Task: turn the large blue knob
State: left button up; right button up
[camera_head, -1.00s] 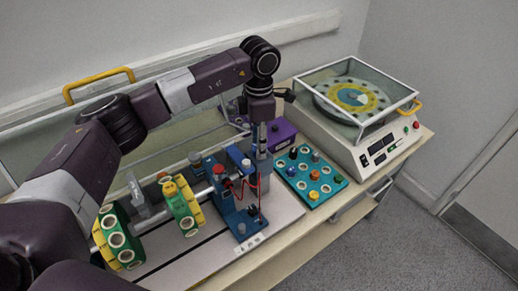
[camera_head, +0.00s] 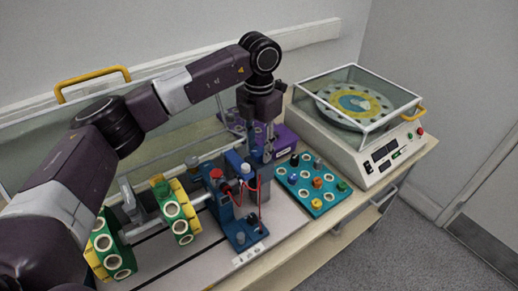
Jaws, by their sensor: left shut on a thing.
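My left gripper (camera_head: 262,153) points down from above at the right side of the blue stand (camera_head: 224,201). Its fingers are shut at a blue knob-like part (camera_head: 234,160) with a pale end, at the top of the stand. The fingers and wrist hide part of this place, so the exact contact is not clear. The stand also carries a red knob (camera_head: 216,174) and red wires, and holds a shaft with green and yellow wheels (camera_head: 174,208) on its left. My right gripper is not in view.
A teal board (camera_head: 322,206) with several coloured knobs lies right of the stand. A purple box (camera_head: 287,142) is behind it. A glass-covered turntable machine (camera_head: 366,150) stands at the back right. A yellow handle (camera_head: 92,77) rises behind my arm.

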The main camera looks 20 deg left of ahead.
aim_at(259, 151)
pick_arm(q)
jog(key=shift+w+r, duration=0.1)
jog(key=shift+r, duration=0.05)
jog(key=o, duration=1.2)
jog(key=shift+c, duration=0.2)
notch_tip(259, 151, up, 12)
